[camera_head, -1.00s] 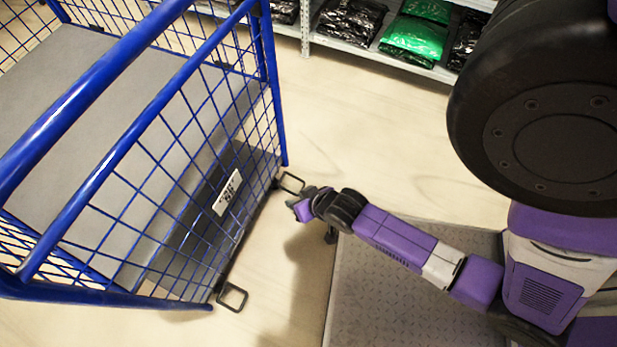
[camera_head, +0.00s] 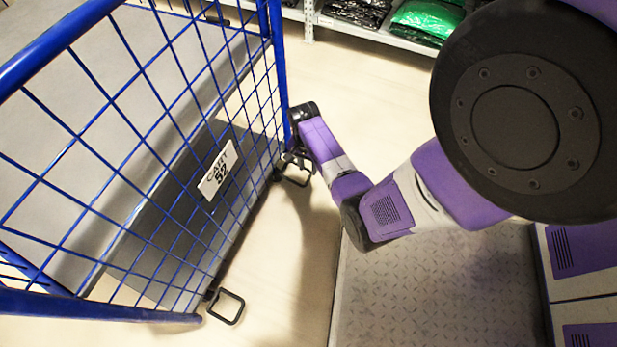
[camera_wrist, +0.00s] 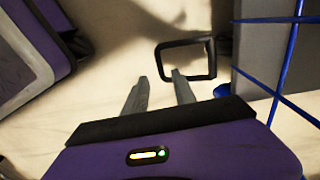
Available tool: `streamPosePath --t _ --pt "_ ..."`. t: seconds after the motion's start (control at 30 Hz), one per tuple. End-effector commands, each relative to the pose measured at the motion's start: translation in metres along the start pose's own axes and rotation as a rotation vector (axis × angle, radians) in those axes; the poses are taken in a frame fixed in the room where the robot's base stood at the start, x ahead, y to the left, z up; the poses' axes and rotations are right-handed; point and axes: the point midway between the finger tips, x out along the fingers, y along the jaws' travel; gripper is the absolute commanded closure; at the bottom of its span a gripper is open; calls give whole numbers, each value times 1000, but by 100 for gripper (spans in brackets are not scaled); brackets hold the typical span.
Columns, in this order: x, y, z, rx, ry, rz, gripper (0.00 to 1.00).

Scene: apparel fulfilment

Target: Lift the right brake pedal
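The right brake pedal (camera_head: 293,180) is a dark rectangular wire loop low at the cart's (camera_head: 280,70) far right corner. In the wrist view the pedal (camera_wrist: 211,60) lies ahead, its opening clear. My gripper (camera_head: 296,156) is just above and beside the pedal, and its fingertips are hard to make out in the head view. In the wrist view my gripper (camera_wrist: 158,80) is open and empty, fingers apart. The right finger's tip is close to the loop's lower left edge; I cannot tell whether they touch.
The other brake pedal (camera_head: 226,306) sticks out at the cart's near corner. A shelf (camera_head: 385,35) with bagged garments stands at the back. The floor between is clear.

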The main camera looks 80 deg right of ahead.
Motion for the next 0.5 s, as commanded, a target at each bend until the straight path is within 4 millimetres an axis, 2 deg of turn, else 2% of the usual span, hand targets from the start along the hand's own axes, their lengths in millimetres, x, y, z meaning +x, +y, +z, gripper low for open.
streamPosePath --t 0.03,0.2,0.5 --pt "14 0 0 -1 -1 1 68" --pt "39 0 0 -1 0 0 68" --pt "57 -1 0 -3 1 -1 68"
